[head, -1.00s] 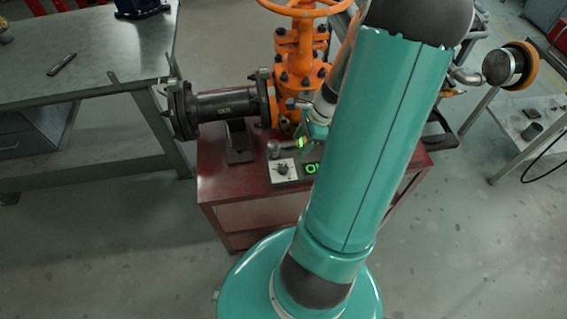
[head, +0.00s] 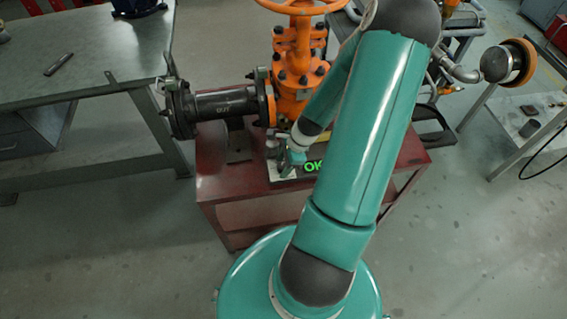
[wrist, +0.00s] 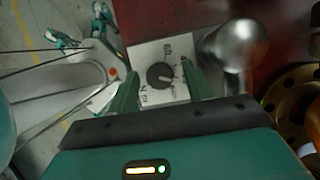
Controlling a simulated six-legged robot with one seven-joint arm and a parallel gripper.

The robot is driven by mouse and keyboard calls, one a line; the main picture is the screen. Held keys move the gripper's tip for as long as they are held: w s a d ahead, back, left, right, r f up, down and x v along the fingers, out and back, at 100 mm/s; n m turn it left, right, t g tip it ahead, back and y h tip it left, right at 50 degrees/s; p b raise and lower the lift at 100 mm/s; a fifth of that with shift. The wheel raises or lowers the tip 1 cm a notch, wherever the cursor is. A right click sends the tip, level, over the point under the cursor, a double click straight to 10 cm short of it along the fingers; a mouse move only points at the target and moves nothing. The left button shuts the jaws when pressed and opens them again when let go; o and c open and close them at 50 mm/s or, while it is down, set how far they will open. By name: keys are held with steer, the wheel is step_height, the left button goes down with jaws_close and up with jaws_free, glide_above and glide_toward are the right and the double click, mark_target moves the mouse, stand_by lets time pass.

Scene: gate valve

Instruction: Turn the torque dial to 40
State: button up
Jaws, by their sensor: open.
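The torque dial (wrist: 160,75) is a round black knob on a white plate (wrist: 150,50) in the wrist view. A pale mark shows on the knob toward its right side; the small printed numbers are too blurred to read surely. My gripper (wrist: 161,72) is open, with one green finger on each side of the knob. I cannot tell whether either finger touches it. In the head view my gripper (head: 291,158) is low over the control panel and hides the dial.
A rounded silver metal part (wrist: 235,45) stands close to the right finger. The orange gate valve (head: 297,70) and its dark pipe (head: 225,103) sit behind the panel on a red stand (head: 222,185). A grey workbench (head: 85,60) is at left.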

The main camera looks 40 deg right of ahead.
steer(key=c, duration=1)
steer(key=shift+o, duration=0.2)
steer(key=n, duration=0.2)
steer(key=n+g, duration=0.1)
steer(key=n, duration=0.1)
steer(key=shift+w+g, duration=0.15)
steer(key=shift+g, duration=0.15)
steer(key=shift+w+n+g+y, duration=0.15)
steer(key=shift+n+g, duration=0.3)
steer(key=shift+n, duration=0.75)
steer(key=shift+s+n+g+y, duration=0.15)
steer(key=shift+n+g, duration=0.3)
steer(key=shift+n, duration=0.75)
steer(key=shift+w, duration=0.1)
steer(key=o, duration=1)
steer(key=shift+c, duration=0.2)
